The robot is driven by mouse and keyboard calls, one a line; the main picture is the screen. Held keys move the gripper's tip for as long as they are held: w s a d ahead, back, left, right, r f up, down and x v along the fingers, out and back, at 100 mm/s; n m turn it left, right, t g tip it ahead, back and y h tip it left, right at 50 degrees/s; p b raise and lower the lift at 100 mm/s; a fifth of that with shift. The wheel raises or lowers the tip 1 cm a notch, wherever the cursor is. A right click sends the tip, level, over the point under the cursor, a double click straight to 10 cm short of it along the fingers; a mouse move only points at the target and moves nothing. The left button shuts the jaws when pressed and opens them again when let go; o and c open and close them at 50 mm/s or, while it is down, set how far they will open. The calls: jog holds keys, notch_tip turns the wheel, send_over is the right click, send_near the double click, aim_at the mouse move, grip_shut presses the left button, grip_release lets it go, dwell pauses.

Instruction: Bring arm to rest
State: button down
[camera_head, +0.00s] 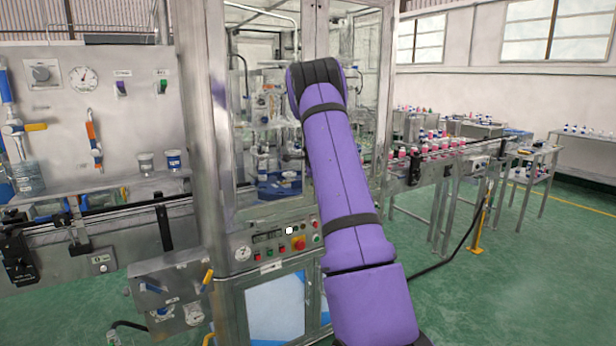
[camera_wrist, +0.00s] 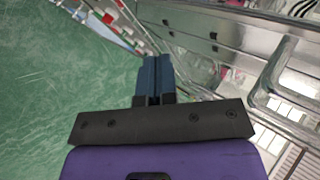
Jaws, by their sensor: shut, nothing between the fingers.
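My purple arm (camera_head: 345,190) rises through the middle of the head view, in front of the crimping machine, and bends at a dark joint near the top. My gripper is hidden in the head view. In the wrist view my gripper (camera_wrist: 155,75) shows its two dark blue fingers side by side, shut with nothing between them. The green floor and metal framework lie beyond the fingers, and no object touches them.
The metal-framed machine cabinet (camera_head: 210,120) stands close behind my arm, with a button panel (camera_head: 285,245). A conveyor (camera_head: 100,225) runs left. Green floor (camera_head: 540,270) is open at lower right.

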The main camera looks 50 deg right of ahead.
jog(key=shift+s+a+r, duration=0.25)
jog(key=shift+s+r, duration=0.4)
jog(key=shift+s, duration=0.05)
jog(key=shift+s+a+r, duration=0.3)
jog(key=shift+s+r, duration=0.35)
jog(key=shift+r, duration=0.05)
jog(key=shift+s+a+r, duration=0.25)
jog(key=shift+s+r, duration=0.4)
jog(key=shift+s, duration=0.05)
